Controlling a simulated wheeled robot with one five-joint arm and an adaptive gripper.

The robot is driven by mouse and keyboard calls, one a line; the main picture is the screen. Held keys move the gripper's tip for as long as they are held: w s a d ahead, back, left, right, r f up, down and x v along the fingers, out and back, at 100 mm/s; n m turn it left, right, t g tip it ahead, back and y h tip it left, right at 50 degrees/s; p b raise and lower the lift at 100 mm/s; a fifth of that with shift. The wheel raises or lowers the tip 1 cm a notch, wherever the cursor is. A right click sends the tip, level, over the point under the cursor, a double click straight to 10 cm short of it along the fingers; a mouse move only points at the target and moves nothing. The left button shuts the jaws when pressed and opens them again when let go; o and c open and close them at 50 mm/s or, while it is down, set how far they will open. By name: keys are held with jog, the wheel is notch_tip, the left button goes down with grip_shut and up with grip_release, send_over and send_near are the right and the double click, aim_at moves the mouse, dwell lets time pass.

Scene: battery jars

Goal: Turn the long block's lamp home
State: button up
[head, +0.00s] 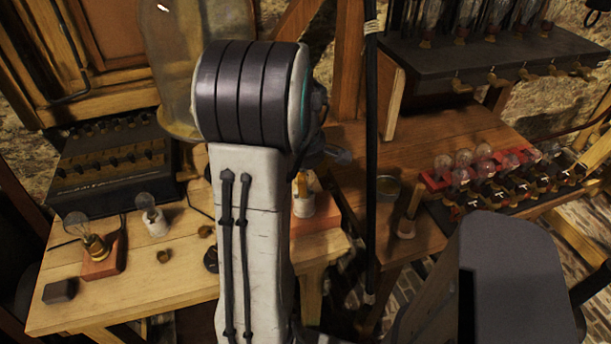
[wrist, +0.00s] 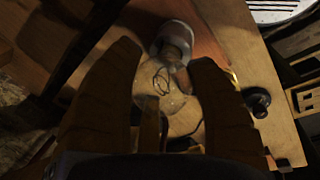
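In the wrist view, a clear glass lamp (wrist: 166,84) stands in a white round socket (wrist: 176,36) on a reddish-brown block (wrist: 208,40). My gripper (wrist: 163,60) has its two dark yellow fingers on either side of the glass. They are apart, with a small gap on the left; the right finger is very close to the lamp or touches it. In the head view, my gripper's yellow fingertips (head: 301,183) show just above the white socket (head: 303,205). My arm hides most of the block and the lamp there.
A red block with a lamp (head: 95,246), a lamp in a white socket (head: 152,218), a small dark block (head: 60,291) and brass cups (head: 163,256) stand on the left bench. A dark switch box (head: 110,165) is behind them. A black pole (head: 371,170) stands right of my arm.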

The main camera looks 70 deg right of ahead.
jog(key=c, duration=0.6)
jog(key=o, duration=1.2)
jog(key=c, duration=1)
jog(key=o, duration=1)
jog(key=v, duration=1.1)
jog(key=shift+r, duration=0.5)
